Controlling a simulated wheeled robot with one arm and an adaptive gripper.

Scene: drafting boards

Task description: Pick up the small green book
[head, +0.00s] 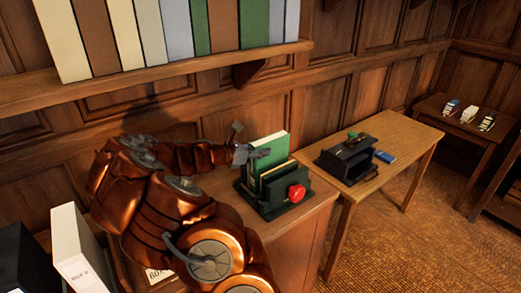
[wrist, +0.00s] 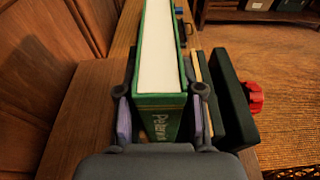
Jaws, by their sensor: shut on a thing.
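The small green book (head: 270,146) stands upright at the dark book holder (head: 285,205) on the wooden cabinet. In the wrist view the green book (wrist: 158,113) shows cream page edges and a spine with gold lettering. My gripper (head: 256,154) reaches it from the left; in the wrist view my gripper (wrist: 161,118) has one finger on each side of the book and is shut on it. The book's lower part is hidden, so I cannot tell whether it touches the holder's base.
Another book (head: 275,174) stands close beside it in the holder, with a red object (head: 297,193) on the holder's front. A wooden table (head: 395,135) to the right bears a black organizer (head: 345,160) and a blue item (head: 386,156). A shelf (head: 180,72) of large books runs above.

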